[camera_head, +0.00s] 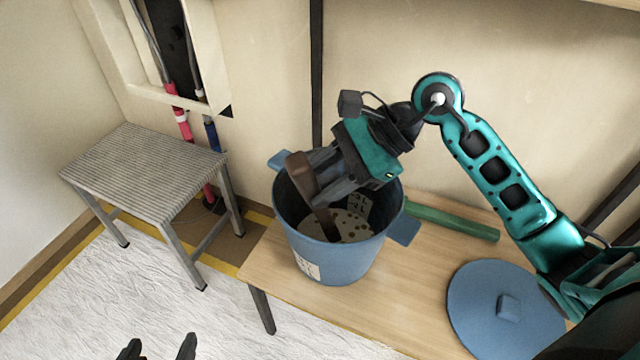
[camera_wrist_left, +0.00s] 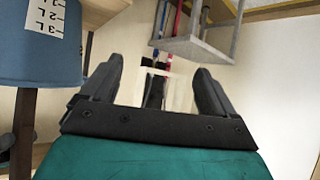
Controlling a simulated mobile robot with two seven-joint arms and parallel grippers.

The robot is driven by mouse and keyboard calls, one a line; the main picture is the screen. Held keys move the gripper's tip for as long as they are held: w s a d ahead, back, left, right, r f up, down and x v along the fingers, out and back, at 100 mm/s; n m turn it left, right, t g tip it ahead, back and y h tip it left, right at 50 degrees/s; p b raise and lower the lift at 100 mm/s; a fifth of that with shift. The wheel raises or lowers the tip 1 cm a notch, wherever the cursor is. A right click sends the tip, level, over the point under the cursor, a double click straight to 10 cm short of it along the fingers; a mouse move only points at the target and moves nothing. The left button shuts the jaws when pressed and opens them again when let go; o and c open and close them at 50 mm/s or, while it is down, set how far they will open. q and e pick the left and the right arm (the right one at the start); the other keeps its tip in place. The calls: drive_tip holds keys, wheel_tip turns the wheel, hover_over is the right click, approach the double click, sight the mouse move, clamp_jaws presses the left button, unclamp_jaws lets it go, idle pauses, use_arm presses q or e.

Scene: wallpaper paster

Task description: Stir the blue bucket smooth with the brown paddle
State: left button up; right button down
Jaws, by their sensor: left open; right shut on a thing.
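The blue bucket (camera_head: 330,255) stands upright on the wooden table, with pale, dark-spotted paste (camera_head: 348,228) inside. My right gripper (camera_head: 318,185) is shut on the brown paddle (camera_head: 301,175) above the bucket's opening. The paddle tilts, and its lower end reaches down to the paste; how deep it goes cannot be told. My left gripper (camera_head: 158,350) is open and empty at the bottom edge of the head view, apart from the bucket. It also shows in the left wrist view (camera_wrist_left: 155,85), where part of the bucket (camera_wrist_left: 48,50) with its litre scale is at the left.
The wooden table (camera_head: 290,290) also carries a round blue lid (camera_head: 500,305) at the right and a green rod (camera_head: 455,222) behind the bucket. A grey ribbed stool (camera_head: 145,170) stands to the left. White-covered floor lies free in front.

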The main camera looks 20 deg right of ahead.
drive_tip(key=f+b, duration=0.2)
drive_tip(key=w+d+f+b, duration=0.1)
drive_tip(key=shift+f, duration=0.4)
drive_tip(key=f+b, duration=0.2)
drive_tip(key=d+f+b, duration=0.1)
drive_tip(key=shift+w+b, duration=0.35)
drive_tip(key=shift+w, duration=0.05)
drive_tip(key=shift+w+d+f, duration=0.2)
drive_tip(key=shift+d+f, duration=0.05)
drive_tip(key=shift+f, duration=0.25)
use_arm(q)
drive_tip(key=shift+h, duration=0.3)
drive_tip(key=shift+w+d+f, duration=0.1)
drive_tip(key=shift+d+f, duration=0.2)
drive_tip(key=shift+f, duration=0.4)
drive_tip(key=shift+w+d+f, duration=0.15)
drive_tip(key=shift+d+f, duration=0.2)
drive_tip(key=shift+f, duration=0.35)
drive_tip(key=shift+w+d+f, duration=0.1)
drive_tip(key=shift+d+f, duration=0.2)
drive_tip(key=shift+f, duration=0.4)
use_arm(e)
drive_tip(key=shift+w+d+f, duration=0.15)
drive_tip(key=shift+f, duration=0.25)
drive_tip(key=shift+w+d+f, duration=0.1)
drive_tip(key=shift+f, duration=0.3)
